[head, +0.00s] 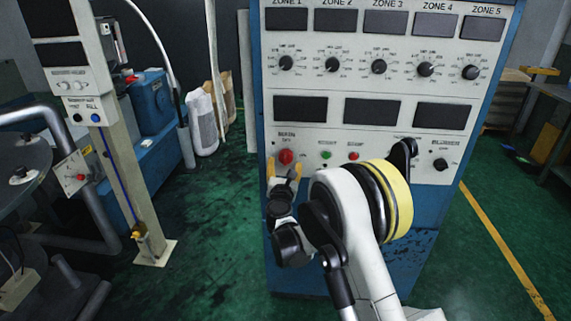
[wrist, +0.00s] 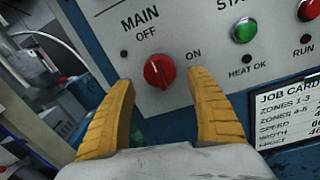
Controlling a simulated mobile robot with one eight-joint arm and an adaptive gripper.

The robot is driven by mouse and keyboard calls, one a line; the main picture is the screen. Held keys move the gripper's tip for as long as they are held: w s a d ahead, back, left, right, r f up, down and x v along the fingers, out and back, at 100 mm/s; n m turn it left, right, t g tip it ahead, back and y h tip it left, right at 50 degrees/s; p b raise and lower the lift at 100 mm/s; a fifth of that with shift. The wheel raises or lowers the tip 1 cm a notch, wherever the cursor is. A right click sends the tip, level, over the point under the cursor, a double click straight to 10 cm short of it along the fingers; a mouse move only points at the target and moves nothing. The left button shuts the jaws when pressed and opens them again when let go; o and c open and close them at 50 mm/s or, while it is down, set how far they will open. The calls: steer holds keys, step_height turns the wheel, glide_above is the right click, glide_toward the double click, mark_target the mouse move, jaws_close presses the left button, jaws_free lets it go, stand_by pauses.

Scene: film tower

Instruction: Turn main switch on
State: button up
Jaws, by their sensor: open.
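The main switch is a red rotary knob (wrist: 159,70) on the light panel, with MAIN above it, OFF at its upper left and ON to its right. Its pale pointer line is turned toward OFF. In the head view the same red knob (head: 286,157) is at the lower left of the control cabinet. My gripper (wrist: 163,92) is open, its two yellow fingers reaching toward the panel on either side below the knob. It looks empty and apart from the knob. In the head view my gripper (head: 284,172) is just below the knob.
A green button (wrist: 244,31) and a red button (wrist: 309,9) are right of the switch. A job card (wrist: 290,108) is at lower right. The cabinet (head: 375,90) carries zone dials and dark displays. A post (head: 124,170) with a small panel stands left. Green floor is open between.

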mark_target(285, 161)
steer(key=shift+w+b, duration=0.35)
steer(key=shift+w, duration=1.35)
steer(key=shift+c, duration=0.5)
steer(key=c, duration=1.1)
